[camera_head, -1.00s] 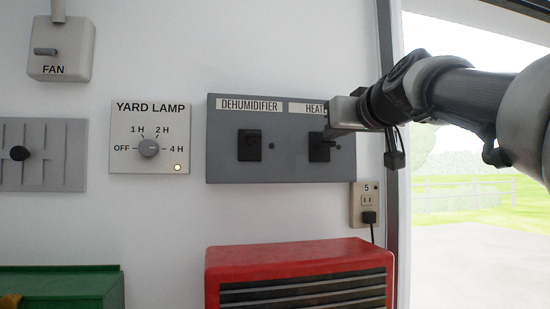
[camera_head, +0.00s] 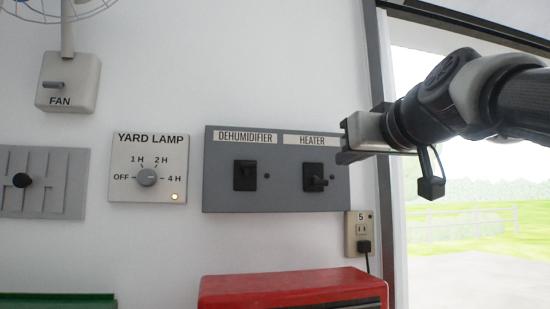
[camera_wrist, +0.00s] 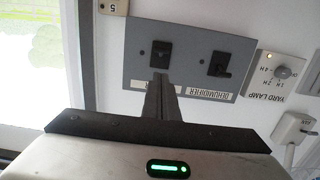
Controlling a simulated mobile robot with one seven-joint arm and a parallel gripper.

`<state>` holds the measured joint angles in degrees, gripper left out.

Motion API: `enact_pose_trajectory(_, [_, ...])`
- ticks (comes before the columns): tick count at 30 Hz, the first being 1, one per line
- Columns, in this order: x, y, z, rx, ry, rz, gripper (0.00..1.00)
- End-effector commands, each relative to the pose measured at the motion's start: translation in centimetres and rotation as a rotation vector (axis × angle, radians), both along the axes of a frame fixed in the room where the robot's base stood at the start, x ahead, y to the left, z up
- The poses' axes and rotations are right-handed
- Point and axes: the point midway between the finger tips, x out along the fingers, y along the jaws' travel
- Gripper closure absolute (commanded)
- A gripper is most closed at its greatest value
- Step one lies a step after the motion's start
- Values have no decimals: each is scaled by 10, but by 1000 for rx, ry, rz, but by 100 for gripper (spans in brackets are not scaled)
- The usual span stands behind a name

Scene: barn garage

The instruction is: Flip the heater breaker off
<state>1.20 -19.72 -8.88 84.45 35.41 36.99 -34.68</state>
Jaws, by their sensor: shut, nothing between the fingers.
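The heater breaker (camera_head: 314,177) is a black switch on the right half of a grey panel (camera_head: 290,200), under the label HEATER. Its lever sticks out at the lower part of the switch and appears to point down. The dehumidifier breaker (camera_head: 246,175) is to its left, with its lever seemingly up. My gripper (camera_head: 340,157) is shut and empty, just right of and above the heater breaker in the head view. In the upside-down wrist view, the closed fingers (camera_wrist: 160,82) point toward the heater breaker (camera_wrist: 160,53) and cover part of its label.
A yard lamp dial (camera_head: 148,177) with an amber light and a fan switch (camera_head: 68,84) are to the left. An outlet (camera_head: 358,232) with a black plug is below right of the panel. A doorway is at the right.

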Motion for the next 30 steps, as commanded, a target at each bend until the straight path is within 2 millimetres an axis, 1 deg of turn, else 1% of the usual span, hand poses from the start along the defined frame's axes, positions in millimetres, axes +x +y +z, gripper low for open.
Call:
enact_pose_trajectory(1, [-7, -1, -3, 0, -1, 1, 100])
enact_pose_trajectory(6, [-18, -3, -7, 0, 0, 0, 100])
enact_pose_trajectory(22, [-19, -4, -8, 0, 1, 0, 100])
enact_pose_trajectory(24, [-19, -3, -10, 0, 6, 1, 100])
enact_pose_trajectory(26, [-20, -2, -20, 2, 27, 2, 100])
enact_pose_trajectory(28, [-22, 3, -44, 7, 78, 5, 100])
enact_pose_trajectory(29, [-24, 5, -58, 10, 108, 6, 100])
enact_pose_trajectory(30, [-27, 8, -81, 12, 157, 6, 100])
